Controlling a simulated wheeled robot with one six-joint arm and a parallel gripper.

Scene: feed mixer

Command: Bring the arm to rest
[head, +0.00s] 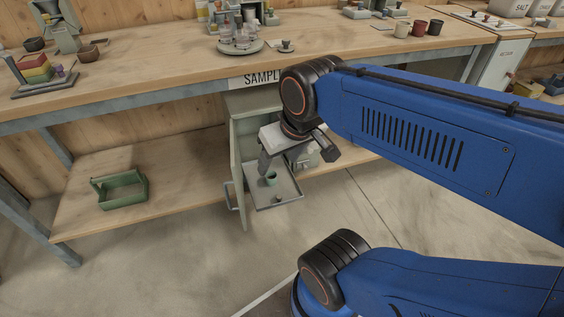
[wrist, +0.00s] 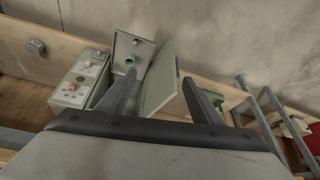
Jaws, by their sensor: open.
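My blue arm reaches in from the right in the head view, and my gripper (head: 296,160) hangs in front of the sample cabinet under the bench. In the wrist view my gripper (wrist: 160,82) has its fingers spread, with nothing held between them. The cabinet door (head: 236,175) stands open. A grey tray (head: 284,196) sticks out of the cabinet, bearing a small green cup (head: 270,179) and a small knobbed piece. The tray (wrist: 124,42), cup (wrist: 130,60) and door panel (wrist: 161,80) lie beyond the fingers in the wrist view. My gripper hides part of the cabinet's inside.
The wooden bench (head: 150,62) runs above the cabinet, with a round tray (head: 240,47) of small items and several cups on it. A green carrier (head: 120,190) stands on the lower shelf at left. A control box (wrist: 80,78) shows at left in the wrist view. Open floor lies in front.

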